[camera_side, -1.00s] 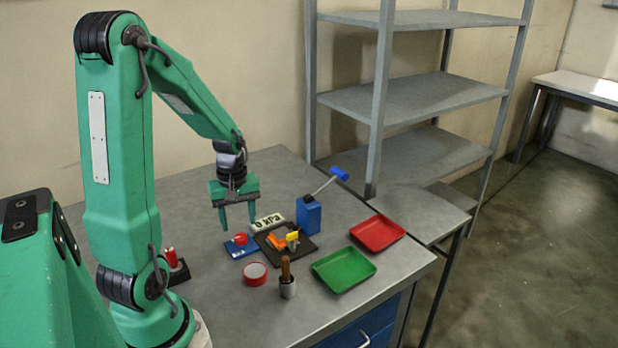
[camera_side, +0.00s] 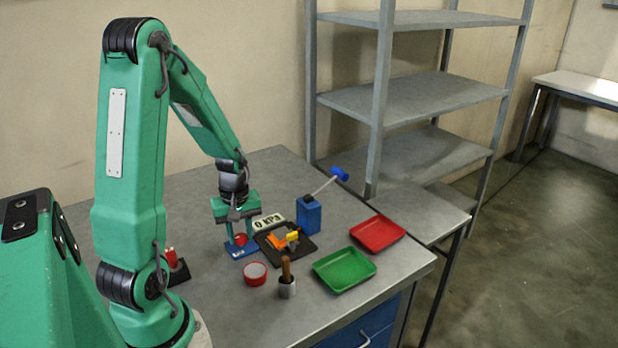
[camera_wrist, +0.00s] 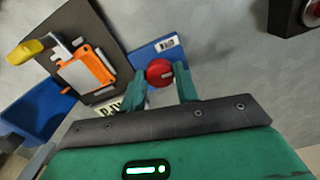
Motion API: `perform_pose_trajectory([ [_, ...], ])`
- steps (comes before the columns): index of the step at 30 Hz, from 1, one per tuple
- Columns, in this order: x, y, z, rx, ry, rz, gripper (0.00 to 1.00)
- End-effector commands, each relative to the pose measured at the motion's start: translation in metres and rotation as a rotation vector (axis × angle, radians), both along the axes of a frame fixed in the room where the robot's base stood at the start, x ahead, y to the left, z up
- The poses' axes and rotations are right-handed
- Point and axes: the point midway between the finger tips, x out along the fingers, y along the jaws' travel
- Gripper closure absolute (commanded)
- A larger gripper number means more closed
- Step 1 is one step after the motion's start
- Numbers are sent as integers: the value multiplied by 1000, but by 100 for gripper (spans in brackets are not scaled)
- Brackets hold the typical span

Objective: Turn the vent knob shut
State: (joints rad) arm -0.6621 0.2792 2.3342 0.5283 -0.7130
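The vent knob (camera_wrist: 159,72) is a round red knob on a blue plate (camera_wrist: 143,53) with a small white label. In the side view the red knob (camera_side: 240,239) shows between the fingers of my gripper (camera_side: 240,236), low over the blue plate (camera_side: 242,251). In the wrist view my gripper (camera_wrist: 160,80) has one green finger on each side of the knob, and both fingertips look in contact with it. The knob's underside is hidden.
A dark board (camera_side: 299,249) with orange and yellow parts lies right of the plate.

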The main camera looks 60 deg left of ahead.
Motion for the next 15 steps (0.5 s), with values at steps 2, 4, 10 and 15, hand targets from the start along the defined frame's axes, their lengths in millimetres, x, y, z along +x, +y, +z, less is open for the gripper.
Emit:
perform_pose_trajectory([
  [2,0,0,0,0,0,0,85],
  [4,0,0,0,0,0,0,93],
  [10,0,0,0,0,0,-8,92],
  [15,0,0,0,0,0,-43,92],
])
